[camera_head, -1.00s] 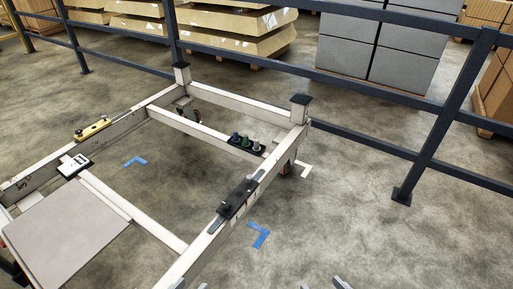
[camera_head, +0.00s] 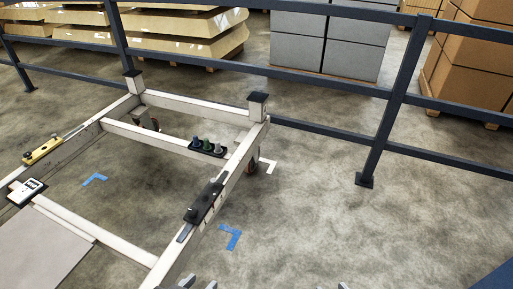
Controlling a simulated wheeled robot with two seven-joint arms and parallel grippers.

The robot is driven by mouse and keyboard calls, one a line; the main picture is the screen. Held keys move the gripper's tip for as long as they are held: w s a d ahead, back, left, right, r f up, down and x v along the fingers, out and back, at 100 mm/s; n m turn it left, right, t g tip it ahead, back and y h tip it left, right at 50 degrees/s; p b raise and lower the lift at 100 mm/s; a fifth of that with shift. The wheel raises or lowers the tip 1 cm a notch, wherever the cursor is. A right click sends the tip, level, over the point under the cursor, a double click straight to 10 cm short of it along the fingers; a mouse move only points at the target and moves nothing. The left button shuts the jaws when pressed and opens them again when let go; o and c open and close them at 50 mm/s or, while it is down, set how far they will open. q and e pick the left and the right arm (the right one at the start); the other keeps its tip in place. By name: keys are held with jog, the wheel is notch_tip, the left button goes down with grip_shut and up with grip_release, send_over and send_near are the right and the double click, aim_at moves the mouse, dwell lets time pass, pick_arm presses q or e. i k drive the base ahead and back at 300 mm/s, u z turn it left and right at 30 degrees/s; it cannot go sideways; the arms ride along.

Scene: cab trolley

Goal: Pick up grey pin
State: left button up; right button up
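The grey pin (camera_head: 219,149) stands upright at the right end of a small black holder (camera_head: 194,150) on the trolley's cross rail. A green pin (camera_head: 207,145) and a dark blue pin (camera_head: 196,142) stand beside it. My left gripper (camera_head: 198,285) shows only its two fingertips at the bottom edge, apart with nothing seen between them. It is well short of the pins. My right gripper (camera_head: 343,285) shows only one small tip at the bottom edge, so its opening is hidden.
The white trolley frame (camera_head: 150,250) fills the left and carries a black fixture (camera_head: 207,199), a yellow level (camera_head: 43,151) and a white device (camera_head: 27,190). A dark railing (camera_head: 330,85) runs behind, with stacked boxes (camera_head: 350,45) beyond. Floor at the right is clear. Blue tape (camera_head: 231,238) marks the floor.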

aim_at(219, 151)
jog(key=z, duration=0.8)
jog(key=i, duration=3.4)
jog(key=u, duration=4.25)
jog(key=i, duration=0.45)
